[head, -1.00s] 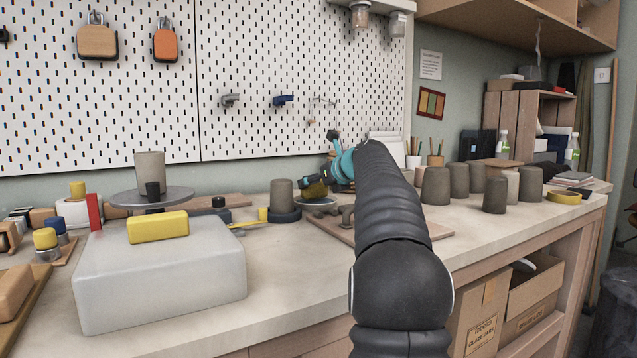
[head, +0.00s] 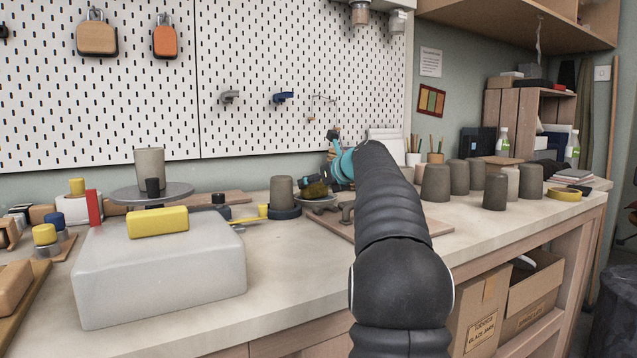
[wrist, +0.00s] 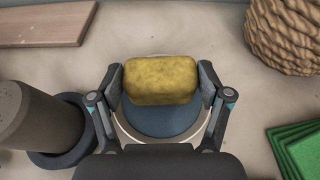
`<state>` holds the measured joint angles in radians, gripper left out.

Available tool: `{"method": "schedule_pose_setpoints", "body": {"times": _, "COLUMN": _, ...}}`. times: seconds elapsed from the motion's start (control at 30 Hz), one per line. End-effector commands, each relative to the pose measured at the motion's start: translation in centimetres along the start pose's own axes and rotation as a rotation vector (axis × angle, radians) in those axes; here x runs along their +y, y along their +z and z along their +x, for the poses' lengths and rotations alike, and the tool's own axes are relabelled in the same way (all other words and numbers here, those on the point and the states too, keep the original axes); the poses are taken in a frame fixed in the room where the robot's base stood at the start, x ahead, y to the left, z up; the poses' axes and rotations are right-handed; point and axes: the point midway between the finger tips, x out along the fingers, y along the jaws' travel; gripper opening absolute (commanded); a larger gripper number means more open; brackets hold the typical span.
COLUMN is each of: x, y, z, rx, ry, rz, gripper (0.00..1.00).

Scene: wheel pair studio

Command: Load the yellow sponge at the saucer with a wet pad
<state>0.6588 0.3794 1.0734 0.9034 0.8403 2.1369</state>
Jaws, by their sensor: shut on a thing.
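My gripper (wrist: 160,88) is shut on a mottled yellow sponge (wrist: 160,79), with one finger at each end of it. In the head view the sponge (head: 314,190) shows small and dark at the end of my arm, near the back of the bench. The saucer (wrist: 206,137) has a pale rim and a round blue pad (wrist: 162,121) in it. In the wrist view the sponge covers the far part of the pad. The saucer (head: 319,207) is just below the sponge in the head view. I cannot tell whether the sponge touches the pad.
A grey cylinder (wrist: 38,117) in a dark dish stands close left of the saucer. A ribbed tan thing (wrist: 287,36) and a green stack (wrist: 297,150) lie to the right. A large grey block (head: 160,275) bears a yellow bar (head: 158,222). Several grey cups (head: 435,183) stand right.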

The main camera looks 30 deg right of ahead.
Motion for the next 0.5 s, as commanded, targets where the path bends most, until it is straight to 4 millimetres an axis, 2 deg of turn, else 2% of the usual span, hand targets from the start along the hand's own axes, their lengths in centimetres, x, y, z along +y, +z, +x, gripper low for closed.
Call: {"method": "schedule_pose_setpoints", "body": {"times": 0.5, "x": 0.0, "y": 0.31, "z": -0.11, "rx": 0.003, "ry": 0.001, "rz": 0.002, "gripper": 0.48}}
